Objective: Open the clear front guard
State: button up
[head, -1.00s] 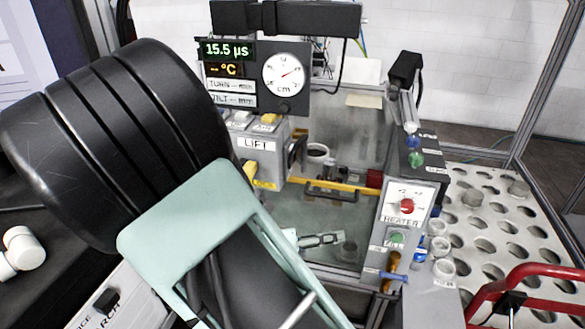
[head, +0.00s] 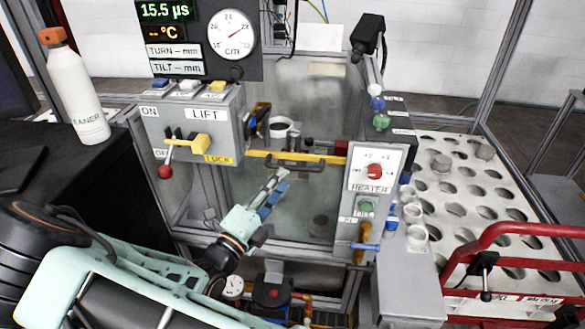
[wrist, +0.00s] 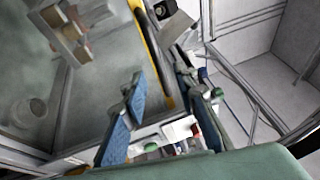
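The clear front guard (head: 285,215) is a see-through panel on the front of the machine, with a yellow bar along its top edge (head: 265,155) and a dark handle (head: 297,165) on that bar. The guard looks closed. In the wrist view the guard (wrist: 85,95) fills the left side, and its yellow bar (wrist: 142,30) runs steeply past the fingers. My gripper (head: 277,181) is in front of the guard, below and left of the handle, pointing up and right.
A LIFT box (head: 207,120) with a red-knobbed lever and yellow lock stands left of the guard. A HEATER panel (head: 375,172) stands right of it. A dark camera-like unit (head: 367,33) juts above. A red tubular frame (head: 500,245) is at far right. A white bottle (head: 75,90) stands left.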

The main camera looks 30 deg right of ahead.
aim_at(292, 168)
jog(key=x, duration=0.6)
jog(key=shift+c, duration=0.3)
grip_shut()
